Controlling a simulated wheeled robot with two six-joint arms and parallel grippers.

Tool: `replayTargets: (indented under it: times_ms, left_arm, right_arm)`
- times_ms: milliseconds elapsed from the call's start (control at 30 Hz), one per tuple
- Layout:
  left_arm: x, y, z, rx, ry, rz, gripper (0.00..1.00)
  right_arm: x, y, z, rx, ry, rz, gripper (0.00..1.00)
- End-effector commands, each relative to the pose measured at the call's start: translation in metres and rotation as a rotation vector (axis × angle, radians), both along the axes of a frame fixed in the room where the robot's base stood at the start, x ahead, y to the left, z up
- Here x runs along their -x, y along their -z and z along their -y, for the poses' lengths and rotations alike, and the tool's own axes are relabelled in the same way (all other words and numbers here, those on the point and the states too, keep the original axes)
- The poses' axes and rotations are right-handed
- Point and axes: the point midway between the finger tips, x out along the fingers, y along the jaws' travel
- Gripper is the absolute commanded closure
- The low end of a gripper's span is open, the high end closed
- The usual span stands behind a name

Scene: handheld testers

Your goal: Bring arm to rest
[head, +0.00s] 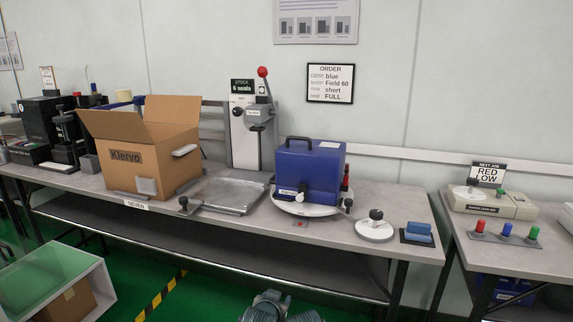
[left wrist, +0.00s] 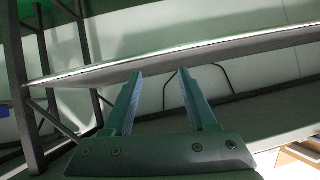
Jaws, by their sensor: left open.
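My left gripper (left wrist: 160,74) shows in the left wrist view with its two fingers apart and nothing between them. Its fingertips point toward the edge of a grey tabletop (left wrist: 100,78), seen from low down; I cannot tell the exact gap. In the head view, grey-green parts of my own arm show at the bottom edge, in front of the long bench (head: 100,186). No gripper fingers can be made out there. My right gripper is in neither view.
On the bench stand an open cardboard box (head: 165,165), a clear tray (head: 222,193), a lever press (head: 243,130), a blue case (head: 310,168) on a white round base (head: 290,208), and a round white piece (head: 374,232). A second bench (head: 500,248) is at right. Green floor is in front.

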Motion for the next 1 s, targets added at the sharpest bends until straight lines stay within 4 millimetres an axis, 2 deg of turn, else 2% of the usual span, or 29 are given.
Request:
replayTargets:
  times_ms: [100,200,333,533,633,700,867,1000]
  left_arm:
    - [0.037,0.039,-0.007,-0.069,-0.018,-0.256,0.43]
    - [0.073,0.063,-0.014,-0.122,-0.031,-0.456,0.43]
    - [0.117,0.080,-0.021,-0.182,-0.039,-0.667,0.43]
    - [0.174,0.087,-0.032,-0.256,-0.044,-0.924,0.43]
    - [0.199,0.082,-0.036,-0.288,-0.046,-1.033,0.43]
    - [0.196,0.060,-0.036,-0.284,-0.048,-1.021,0.43]
    - [0.196,0.028,-0.036,-0.282,-0.048,-1.019,0.43]
    - [0.195,-0.009,-0.036,-0.281,-0.050,-1.019,0.43]
  right_arm:
    - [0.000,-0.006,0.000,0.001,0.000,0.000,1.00]
    - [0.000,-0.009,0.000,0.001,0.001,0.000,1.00]
    - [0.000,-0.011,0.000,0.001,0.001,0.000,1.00]
    - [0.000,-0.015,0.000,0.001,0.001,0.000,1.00]
    - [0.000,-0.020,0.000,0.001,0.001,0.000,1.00]
    - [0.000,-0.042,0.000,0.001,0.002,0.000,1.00]
    - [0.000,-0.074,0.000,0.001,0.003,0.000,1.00]
    - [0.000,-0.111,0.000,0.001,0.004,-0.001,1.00]
